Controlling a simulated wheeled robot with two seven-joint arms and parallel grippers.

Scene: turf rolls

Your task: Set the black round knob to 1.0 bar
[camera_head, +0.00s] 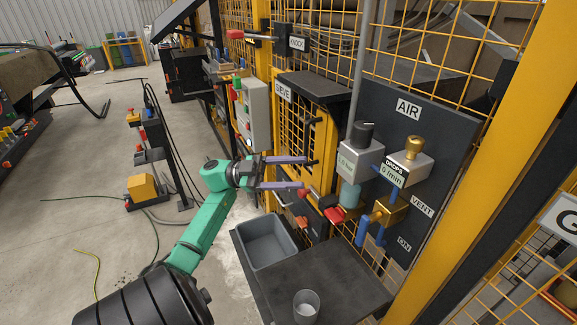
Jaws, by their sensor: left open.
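The black round knob (363,133) sits on top of a silver regulator block (359,158) on the dark AIR panel (437,135). A small display on the block's front is too small to read with certainty. My left gripper (304,172) is open and empty, its two purple fingers pointing right. In the picture it is left of the regulator and lower than the knob, apart from it. My right gripper is not in view.
Beside the regulator is a silver block with a brass knob (413,147) and a DROPS label. Red-handled valves (333,214) sit below. A grey bin (267,243) and a cup (306,306) stand on a dark shelf (345,270). Yellow mesh fencing surrounds the panel.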

